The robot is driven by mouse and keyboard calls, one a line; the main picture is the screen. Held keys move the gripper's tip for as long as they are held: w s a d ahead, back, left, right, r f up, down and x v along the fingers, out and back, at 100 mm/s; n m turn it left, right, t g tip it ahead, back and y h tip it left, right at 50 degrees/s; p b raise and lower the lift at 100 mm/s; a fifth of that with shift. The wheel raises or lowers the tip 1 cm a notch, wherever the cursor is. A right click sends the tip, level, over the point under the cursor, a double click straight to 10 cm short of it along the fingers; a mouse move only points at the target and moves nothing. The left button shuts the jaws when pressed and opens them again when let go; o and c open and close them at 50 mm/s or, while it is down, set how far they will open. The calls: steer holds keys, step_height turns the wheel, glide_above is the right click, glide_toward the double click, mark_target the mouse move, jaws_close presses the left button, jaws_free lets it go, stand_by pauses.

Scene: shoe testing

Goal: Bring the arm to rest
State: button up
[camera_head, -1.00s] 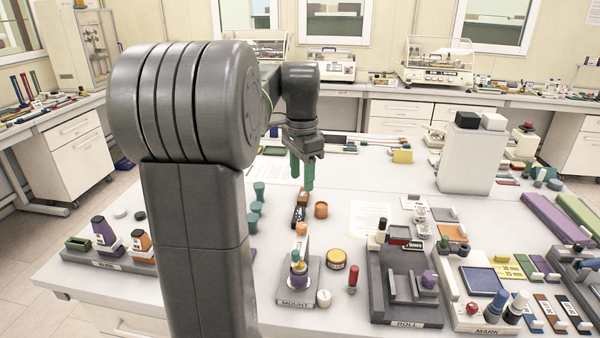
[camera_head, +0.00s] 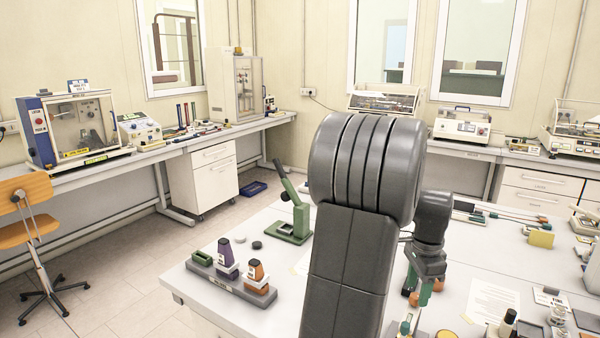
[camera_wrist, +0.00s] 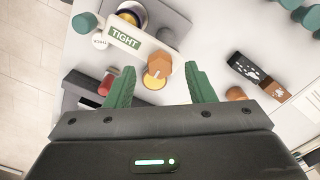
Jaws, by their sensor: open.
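My gripper (camera_head: 419,284) hangs fingers down over the white table (camera_head: 285,272) at the right of the head view, partly beside my dark arm column. In the wrist view my gripper (camera_wrist: 161,88) shows two green fingers set wide apart with nothing held between them. An orange knob (camera_wrist: 159,64) on a white block with a green "TIGHT" label (camera_wrist: 125,37) shows below, between and beyond the fingertips. I cannot tell the height of the fingers above it.
A grey rack (camera_head: 232,283) with purple and orange bottles stands at the table's left edge. A green lever press (camera_head: 291,219) stands behind it. An orange-brown chair (camera_head: 25,204) is at far left. The floor (camera_head: 130,262) left of the table is clear.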

steer(key=shift+f, duration=0.9)
steer(key=shift+r, duration=0.1)
